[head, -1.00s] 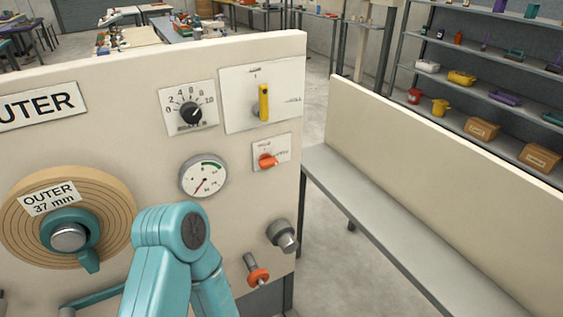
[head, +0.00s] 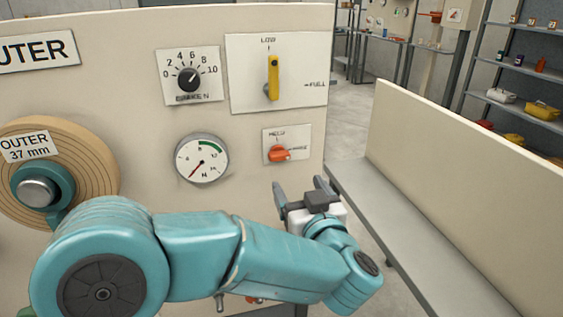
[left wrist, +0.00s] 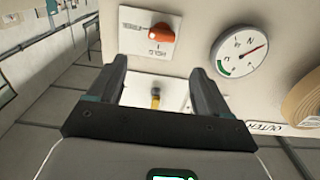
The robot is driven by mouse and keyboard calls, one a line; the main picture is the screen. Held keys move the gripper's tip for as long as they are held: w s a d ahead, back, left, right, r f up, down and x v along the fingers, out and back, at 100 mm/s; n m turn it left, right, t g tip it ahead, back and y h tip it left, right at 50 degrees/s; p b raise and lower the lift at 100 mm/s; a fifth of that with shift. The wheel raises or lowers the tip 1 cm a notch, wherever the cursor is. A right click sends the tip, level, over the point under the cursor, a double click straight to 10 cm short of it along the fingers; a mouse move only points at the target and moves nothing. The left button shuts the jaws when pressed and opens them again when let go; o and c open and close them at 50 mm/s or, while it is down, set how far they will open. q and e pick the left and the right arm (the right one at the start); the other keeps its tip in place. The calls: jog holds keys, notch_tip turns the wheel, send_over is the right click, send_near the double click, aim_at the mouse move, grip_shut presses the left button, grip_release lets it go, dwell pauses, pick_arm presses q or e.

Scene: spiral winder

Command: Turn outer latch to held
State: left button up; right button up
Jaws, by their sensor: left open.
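The outer latch is an orange knob (head: 279,154) on a small white plate (head: 301,133). Its narrow end points right, towards the plate's side label, with the HELD mark above it. In the left wrist view the knob (left wrist: 160,32) appears upside down, beyond the fingertips. My left gripper (head: 300,188) is open and empty, below and slightly right of the knob, in front of the panel and apart from it. The left wrist view also shows the two fingers spread (left wrist: 158,65). My right gripper is not in view.
Above the latch is a yellow lever (head: 273,78) on a LOW/FULL plate. A black dial (head: 188,78) and a gauge (head: 201,159) are to its left. A wound roll (head: 92,170) is farther left. A grey bench (head: 392,225) stands right of the panel.

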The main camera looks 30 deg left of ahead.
aim_at(281, 157)
pick_arm(q)
jog(key=x, duration=1.1)
jog(key=shift+s+a+p, duration=0.15)
jog(key=shift+a+p, duration=0.05)
jog(key=shift+p, duration=0.15)
jog(key=shift+x, duration=0.85)
jog(key=shift+d, duration=0.15)
jog(key=c, duration=1)
